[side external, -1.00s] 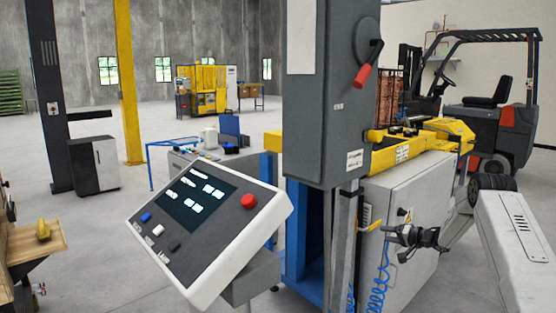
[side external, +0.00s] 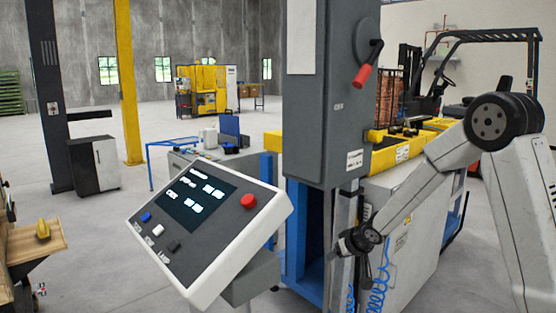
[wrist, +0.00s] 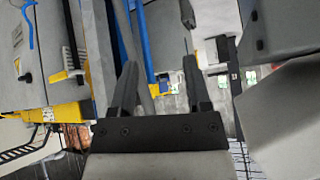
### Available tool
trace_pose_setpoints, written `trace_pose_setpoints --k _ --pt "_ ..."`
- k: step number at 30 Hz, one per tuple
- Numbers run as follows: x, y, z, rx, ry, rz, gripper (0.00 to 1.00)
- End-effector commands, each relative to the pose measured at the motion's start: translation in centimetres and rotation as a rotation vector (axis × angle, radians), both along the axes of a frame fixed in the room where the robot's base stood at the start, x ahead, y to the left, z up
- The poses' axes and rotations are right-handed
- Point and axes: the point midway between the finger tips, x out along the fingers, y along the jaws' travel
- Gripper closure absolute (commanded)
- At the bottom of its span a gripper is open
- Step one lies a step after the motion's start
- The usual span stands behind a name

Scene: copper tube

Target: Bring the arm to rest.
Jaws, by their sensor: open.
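My gripper (side external: 364,272) hangs below my dark wrist joint in the side external view, in front of the grey cabinet and its coiled blue hoses. My light grey arm comes in from the right with its elbow raised. In the wrist view, my gripper (wrist: 160,78) shows two dark fingers spread apart with nothing between them. In the side external view the fingertips are small and hard to make out.
A tilted control panel (side external: 205,235) with a red button stands left of my gripper. A tall grey column (side external: 330,110) with a red-handled switch (side external: 362,76) rises close behind. The yellow-topped machine (side external: 405,150) is behind my forearm. Open floor lies further left.

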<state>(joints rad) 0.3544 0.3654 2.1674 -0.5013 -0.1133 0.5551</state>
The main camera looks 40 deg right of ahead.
Motion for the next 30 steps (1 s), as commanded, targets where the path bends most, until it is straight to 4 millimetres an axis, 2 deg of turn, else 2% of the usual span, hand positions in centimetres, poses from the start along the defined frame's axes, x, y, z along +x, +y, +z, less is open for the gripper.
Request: trace_pose_setpoints --k 1,6,12,15,19,30 --pt "-1.3 2.2 0.1 -0.009 0.047 0.033 0.38" --pt "-6.5 8.0 -0.3 -0.023 0.218 0.143 0.38" --pt "-12.9 13.1 -0.9 -0.009 0.389 0.284 0.38" --pt "-15.1 14.6 -1.1 0.001 0.444 0.335 0.38" --pt "-16.5 15.5 -1.3 0.009 0.478 0.370 0.38" --pt "-16.7 15.6 -1.3 0.010 0.485 0.374 0.38"
